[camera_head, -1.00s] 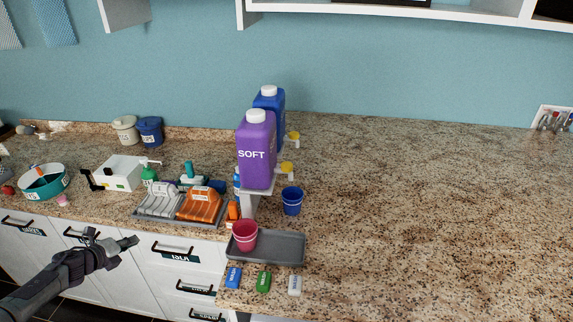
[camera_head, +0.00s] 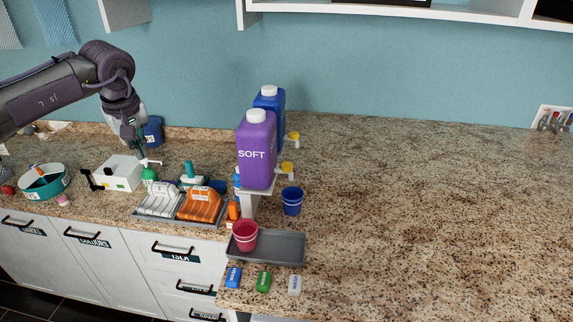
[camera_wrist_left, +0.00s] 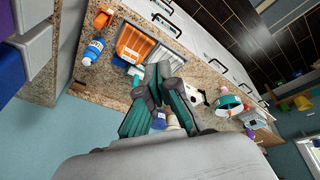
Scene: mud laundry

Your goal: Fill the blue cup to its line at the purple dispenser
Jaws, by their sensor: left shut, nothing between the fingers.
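The blue cup (camera_head: 292,201) stands upright on the counter, just right of the purple dispenser. The purple dispenser (camera_head: 257,150), marked SOFT, sits on a raised stand and has a yellow spout (camera_head: 287,168) on its right side. The cup is below and slightly right of that spout; its line and contents cannot be made out. My left gripper (camera_head: 138,150) is shut and empty, pointing down above the back of the left counter, well left of the dispenser. Its fingers (camera_wrist_left: 157,84) also show closed in the left wrist view. My right gripper is not in view.
A blue dispenser (camera_head: 270,97) stands behind the purple one. A pink cup (camera_head: 245,236) sits on a grey tray (camera_head: 283,248) in front.

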